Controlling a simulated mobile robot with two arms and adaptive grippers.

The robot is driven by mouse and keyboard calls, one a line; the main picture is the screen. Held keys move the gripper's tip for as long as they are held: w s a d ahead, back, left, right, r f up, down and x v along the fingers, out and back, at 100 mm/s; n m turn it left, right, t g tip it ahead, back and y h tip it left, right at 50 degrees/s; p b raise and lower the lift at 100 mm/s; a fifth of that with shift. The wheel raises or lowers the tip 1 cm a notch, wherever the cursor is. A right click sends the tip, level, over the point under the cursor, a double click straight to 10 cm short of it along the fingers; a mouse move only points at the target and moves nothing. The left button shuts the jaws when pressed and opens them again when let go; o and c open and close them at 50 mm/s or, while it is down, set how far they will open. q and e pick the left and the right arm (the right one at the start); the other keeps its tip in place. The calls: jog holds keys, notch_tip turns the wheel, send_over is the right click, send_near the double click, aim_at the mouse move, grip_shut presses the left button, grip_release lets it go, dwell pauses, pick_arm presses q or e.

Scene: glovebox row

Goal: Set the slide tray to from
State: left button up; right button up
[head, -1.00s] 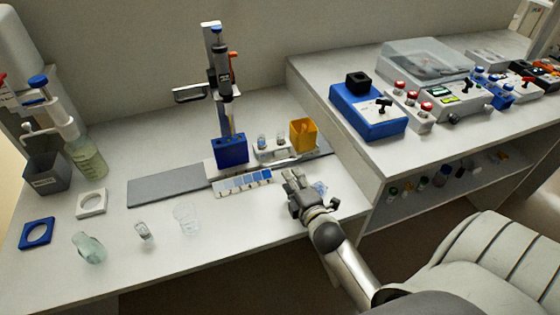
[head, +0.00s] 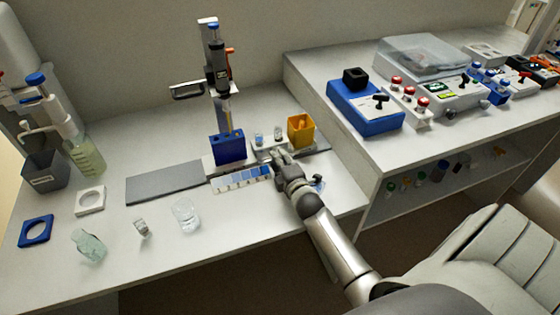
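The slide tray (head: 257,155) appears to be the pale carriage on a dark grey rail (head: 165,182). It bears a blue box (head: 227,147), small vials (head: 259,138) and a yellow cup (head: 301,129). A strip with cells in shades of blue (head: 238,179) lies along its front. My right gripper (head: 278,157) is at the front edge of the tray, below the vials and right of the strip. Its fingers are small and partly hidden, so I cannot tell whether they touch the tray or are shut. My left gripper is not in view.
A pump stand (head: 219,75) rises behind the blue box. Glassware (head: 186,215), a white ring holder (head: 90,200) and a blue one (head: 36,232) stand at the left. A raised bench with a blue device (head: 365,108) borders the right.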

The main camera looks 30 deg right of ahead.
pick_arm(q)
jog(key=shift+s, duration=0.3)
pick_arm(e)
grip_shut()
jog(key=shift+a, duration=0.15)
